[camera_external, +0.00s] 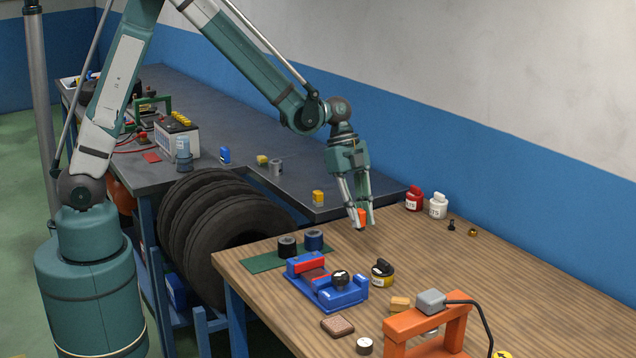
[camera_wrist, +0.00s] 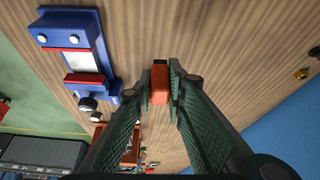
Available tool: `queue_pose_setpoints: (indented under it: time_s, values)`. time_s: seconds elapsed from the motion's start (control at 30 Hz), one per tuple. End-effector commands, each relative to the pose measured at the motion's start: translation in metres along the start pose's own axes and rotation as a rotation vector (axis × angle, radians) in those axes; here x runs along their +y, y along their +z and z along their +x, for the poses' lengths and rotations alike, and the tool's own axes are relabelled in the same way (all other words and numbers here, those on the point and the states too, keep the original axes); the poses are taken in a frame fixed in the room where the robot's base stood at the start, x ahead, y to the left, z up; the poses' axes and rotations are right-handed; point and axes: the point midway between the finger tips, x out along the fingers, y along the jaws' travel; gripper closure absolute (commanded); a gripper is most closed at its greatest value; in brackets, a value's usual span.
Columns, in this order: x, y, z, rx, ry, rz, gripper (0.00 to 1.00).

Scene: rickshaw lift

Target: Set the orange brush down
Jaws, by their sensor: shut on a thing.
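The orange brush (camera_external: 362,216) is held between the fingertips of my gripper (camera_external: 359,212), above the far part of the wooden table. In the wrist view the orange brush (camera_wrist: 160,84) shows as a narrow orange block with a dark end, between the two fingers of my gripper (camera_wrist: 164,90). My gripper is shut on it. The dark end is hard to make out in the outside view. I cannot tell whether the brush touches the table.
The wooden table (camera_external: 540,290) has bare room around my gripper. A blue fixture (camera_external: 325,290), a black-topped yellow jar (camera_external: 382,274) and an orange stand (camera_external: 430,330) are nearer the front. Red (camera_external: 414,200) and white (camera_external: 438,206) bottles stand at the back.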

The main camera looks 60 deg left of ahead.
Motion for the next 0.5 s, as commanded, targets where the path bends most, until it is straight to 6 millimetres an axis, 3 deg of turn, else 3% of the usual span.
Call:
queue_pose_setpoints:
  time_s: [0.5]
  values:
    - [-0.092, 0.111, -0.051, -0.001, -0.089, -0.217, 0.97]
